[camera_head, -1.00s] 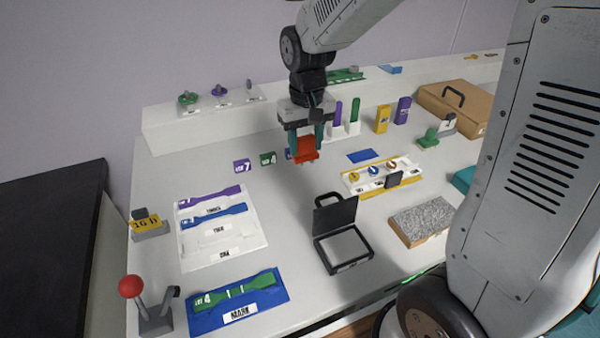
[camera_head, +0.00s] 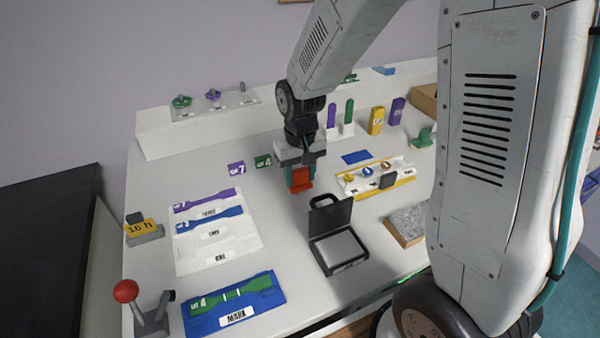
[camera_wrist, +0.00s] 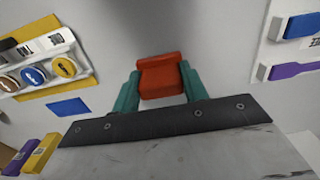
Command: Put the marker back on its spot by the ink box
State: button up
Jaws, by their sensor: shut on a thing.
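The marker, a red block (camera_head: 301,181), is between the teal fingers of my gripper (camera_head: 299,178). In the wrist view the red block (camera_wrist: 161,78) sits squarely between the two fingertips, and my gripper (camera_wrist: 160,88) is shut on it. The black ink box (camera_head: 329,218) stands open in the head view, its lid raised at the back and a grey pad inside. My gripper is behind and slightly left of it. I cannot tell how high the marker is above the table. The marker's spot cannot be made out with certainty.
A blue flat patch (camera_head: 355,157) and a yellow-edged tray (camera_head: 402,179) lie to the right of my gripper. A white sheet (camera_head: 250,247) with coloured strips is at left, a blue MARK mat (camera_head: 265,310) in front. White table left of the ink box is clear.

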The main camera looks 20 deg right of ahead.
aim_at(300, 171)
jog(key=o, duration=0.8)
notch_tip(300, 171, up, 12)
jog(key=s+d+r, duration=0.1)
jog(key=s+r, duration=0.2)
jog(key=s, duration=0.9)
jog(key=s+d+r+t, duration=0.1)
jog(key=s+r, duration=0.3)
jog(key=s, duration=0.8)
jog(key=shift+d, duration=0.55)
jog(key=shift+w, duration=0.1)
